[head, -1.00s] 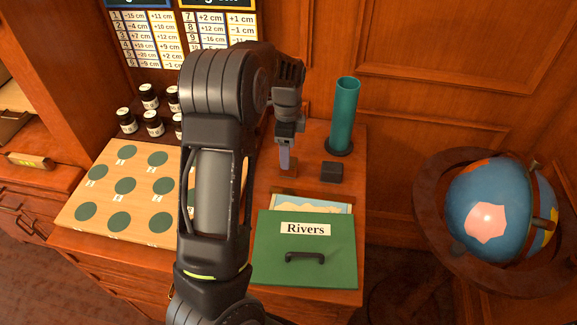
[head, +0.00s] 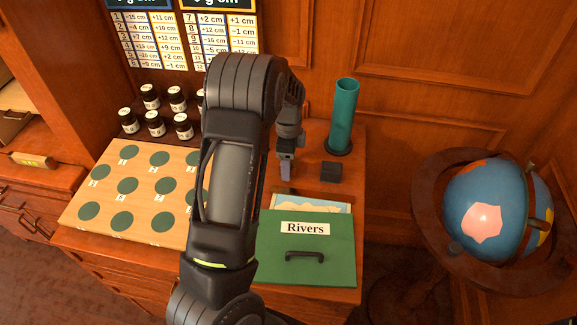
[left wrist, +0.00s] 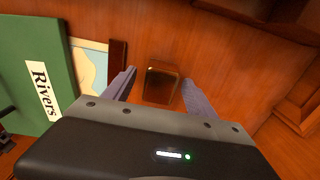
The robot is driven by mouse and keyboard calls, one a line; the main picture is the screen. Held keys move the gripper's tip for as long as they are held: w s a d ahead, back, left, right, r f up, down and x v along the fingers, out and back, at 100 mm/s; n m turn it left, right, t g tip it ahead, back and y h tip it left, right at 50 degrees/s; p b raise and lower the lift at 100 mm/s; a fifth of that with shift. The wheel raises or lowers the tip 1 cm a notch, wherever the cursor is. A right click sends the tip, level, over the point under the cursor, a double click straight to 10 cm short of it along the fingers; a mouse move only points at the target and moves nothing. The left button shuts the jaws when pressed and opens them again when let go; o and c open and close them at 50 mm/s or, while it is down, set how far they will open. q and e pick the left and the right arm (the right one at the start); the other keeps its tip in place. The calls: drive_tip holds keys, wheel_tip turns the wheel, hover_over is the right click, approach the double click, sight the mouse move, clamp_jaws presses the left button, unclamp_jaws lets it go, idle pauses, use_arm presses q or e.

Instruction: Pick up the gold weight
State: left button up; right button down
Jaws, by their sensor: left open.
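The gold weight (left wrist: 162,82) is a small, shiny, brownish block standing on the wooden desktop in the left wrist view. My left gripper (left wrist: 157,88) is open, with one finger on each side of the block; I cannot tell whether either finger touches it. My right gripper is not in view.
A dark block (head: 331,172) and a teal tube (head: 343,118) stand right of my gripper. The green Rivers box (head: 305,262) is in front, with a map (head: 318,205) behind its label. A board with green discs (head: 122,221) and several jars (head: 155,123) are left.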

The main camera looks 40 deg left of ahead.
use_arm(q)
drive_tip(key=shift+c, duration=0.4)
clamp_jaws()
idle(0.4)
